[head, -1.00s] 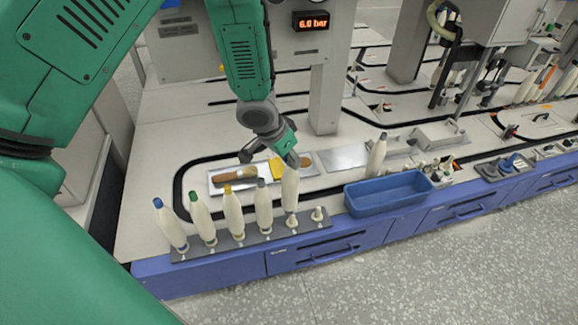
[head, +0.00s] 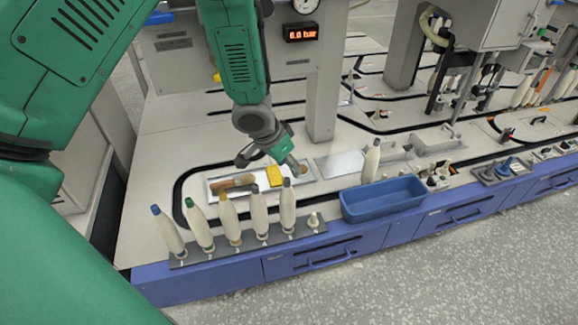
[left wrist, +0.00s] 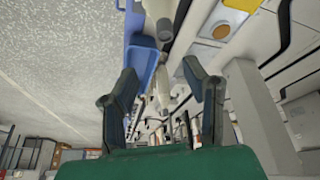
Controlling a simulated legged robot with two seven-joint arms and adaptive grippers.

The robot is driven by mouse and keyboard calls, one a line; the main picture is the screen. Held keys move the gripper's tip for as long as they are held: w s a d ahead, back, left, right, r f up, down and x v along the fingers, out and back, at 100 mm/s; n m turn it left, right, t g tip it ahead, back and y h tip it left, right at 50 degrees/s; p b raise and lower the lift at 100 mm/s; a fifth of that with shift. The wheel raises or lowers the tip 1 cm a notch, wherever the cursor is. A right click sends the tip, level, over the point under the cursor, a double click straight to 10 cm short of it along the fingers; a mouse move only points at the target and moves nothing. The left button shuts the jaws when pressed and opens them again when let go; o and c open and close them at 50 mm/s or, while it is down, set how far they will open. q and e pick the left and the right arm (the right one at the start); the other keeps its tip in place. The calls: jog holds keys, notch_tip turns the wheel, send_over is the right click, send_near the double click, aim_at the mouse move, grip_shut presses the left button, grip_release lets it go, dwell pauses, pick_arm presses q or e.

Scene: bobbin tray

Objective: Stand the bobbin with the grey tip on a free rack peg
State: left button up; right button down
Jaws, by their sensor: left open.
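Several cream bobbins stand in a row on the dark rack (head: 248,244) at the front of the bench. The rightmost one, a bobbin with a grey tip (head: 288,208), stands upright on a peg. Its left neighbour (head: 259,213) also has a dark grey tip. One short free peg (head: 313,221) shows at the rack's right end. My left gripper (head: 270,162) is open and empty, just behind and above the rightmost bobbin, apart from it. In the left wrist view the two fingers (left wrist: 163,92) are spread with nothing gripped. My right gripper is not in view.
A blue bin (head: 384,200) stands right of the rack, with another dark-tipped bobbin (head: 371,161) upright behind it. A grey post (head: 322,100) rises behind my gripper.

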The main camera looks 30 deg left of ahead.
pick_arm(q)
jog(key=a+p+v, duration=0.1)
jog(key=p+v, duration=0.3)
jog(key=v, duration=0.6)
jog(key=s+d+f+n+g, duration=0.1)
jog(key=s+d+f+g, duration=0.1)
jog(key=s+f, duration=0.7)
jog(key=s+d+f+n+g+y, duration=0.1)
jog(key=s+d+f, duration=0.2)
jog(key=s+f, duration=0.6)
jog(key=s, duration=0.7)
jog(key=shift+s+g+y, duration=0.3)
jog(key=shift+s+g, duration=0.1)
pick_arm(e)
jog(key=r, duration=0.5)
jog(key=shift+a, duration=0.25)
pick_arm(q)
notch_tip(320, 180, up, 7)
jog(key=p, duration=0.7)
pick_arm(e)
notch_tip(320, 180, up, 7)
